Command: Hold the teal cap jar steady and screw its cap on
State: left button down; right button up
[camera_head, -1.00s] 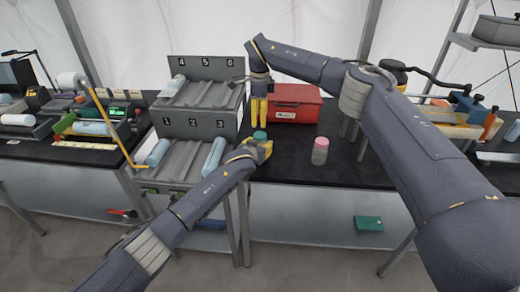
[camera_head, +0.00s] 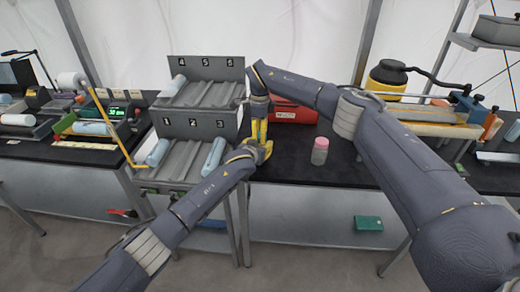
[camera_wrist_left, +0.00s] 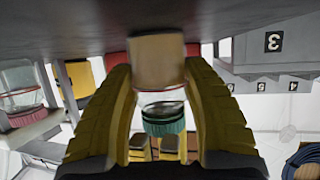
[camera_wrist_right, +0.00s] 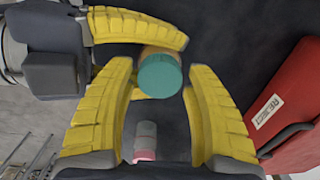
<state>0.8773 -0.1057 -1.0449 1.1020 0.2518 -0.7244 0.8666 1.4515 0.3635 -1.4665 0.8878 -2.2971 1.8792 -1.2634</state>
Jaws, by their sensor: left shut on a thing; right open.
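The teal cap jar has a tan label and clear glass. In the left wrist view the jar (camera_wrist_left: 158,62) shows upside down with its teal cap (camera_wrist_left: 164,120) against its glass end; how tightly the cap sits I cannot tell. My left gripper (camera_wrist_left: 160,72) is shut around the jar's body. My right gripper (camera_wrist_right: 160,70) is open, pointing down, with a finger on either side of the teal cap (camera_wrist_right: 160,75); dark gaps show between fingers and cap. In the head view my right gripper (camera_head: 259,130) overlaps my left gripper, and the two hide the jar.
A pink-capped jar (camera_head: 320,150) stands on the black table to the right. A red box (camera_wrist_right: 300,100) labelled REJECT lies behind the grippers. A grey numbered rack (camera_head: 185,150) with pale cylinders stands to the left. Bare table (camera_head: 290,168) lies between the grippers and the pink-capped jar.

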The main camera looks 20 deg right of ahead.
jog(key=shift+f, duration=0.1)
jog(key=shift+c, duration=0.2)
grip_shut()
jog(key=m, duration=0.4)
jog(key=shift+m, duration=0.3)
jog(key=m, duration=0.5)
jog(key=shift+m, duration=0.4)
jog(key=m, duration=0.5)
jog(key=shift+m, duration=0.4)
jog(key=m, duration=0.5)
jog(key=shift+o, duration=1)
grip_release()
